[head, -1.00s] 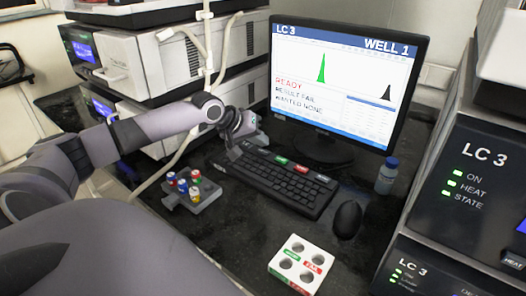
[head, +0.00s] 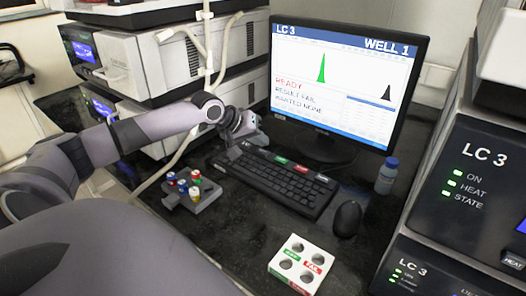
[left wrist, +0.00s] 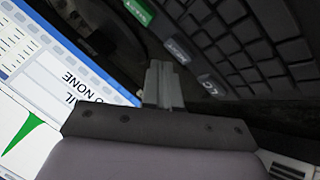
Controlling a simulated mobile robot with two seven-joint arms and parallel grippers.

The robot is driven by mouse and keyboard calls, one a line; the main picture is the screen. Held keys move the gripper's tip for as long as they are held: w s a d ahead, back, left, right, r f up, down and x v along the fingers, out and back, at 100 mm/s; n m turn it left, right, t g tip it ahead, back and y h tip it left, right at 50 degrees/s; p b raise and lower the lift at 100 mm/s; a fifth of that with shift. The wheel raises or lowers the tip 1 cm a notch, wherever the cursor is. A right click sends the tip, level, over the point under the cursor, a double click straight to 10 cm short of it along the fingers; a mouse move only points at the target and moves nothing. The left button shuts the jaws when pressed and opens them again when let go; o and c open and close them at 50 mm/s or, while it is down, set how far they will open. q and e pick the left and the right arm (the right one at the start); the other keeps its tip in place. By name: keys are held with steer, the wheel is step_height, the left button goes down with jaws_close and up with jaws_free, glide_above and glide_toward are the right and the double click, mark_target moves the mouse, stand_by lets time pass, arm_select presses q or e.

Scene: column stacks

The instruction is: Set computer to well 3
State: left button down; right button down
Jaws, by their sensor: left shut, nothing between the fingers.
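The computer monitor (head: 340,85) shows "LC 3", "WELL 1", "READY", "RESULT FAIL" and "WANTED NONE", with a green peak and a smaller black peak. The black keyboard (head: 275,182) lies in front of it, with green, red and grey labelled keys along its back edge. My left gripper (head: 236,152) is shut and empty at the keyboard's back left corner. In the left wrist view its fingers (left wrist: 163,84) are together near a grey key (left wrist: 212,86) that seems marked LC. I cannot tell whether they touch it. My right gripper is not in view.
A black mouse (head: 347,219) lies right of the keyboard. A white block with holes (head: 297,264) stands in front. A grey rack of coloured vials (head: 193,190) is left of the keyboard. A blue-capped bottle (head: 387,175) stands near the instrument (head: 478,190) at right.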

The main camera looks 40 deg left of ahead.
arm_select(q)
steer(key=shift+f+p, duration=0.35)
steer(key=shift+f, duration=0.1)
steer(key=shift+f, duration=0.45)
stand_by(0.9)
steer(key=shift+r, duration=0.1)
steer(key=shift+r+p, duration=0.85)
steer(key=shift+p, duration=0.5)
steer(key=shift+f, duration=0.1)
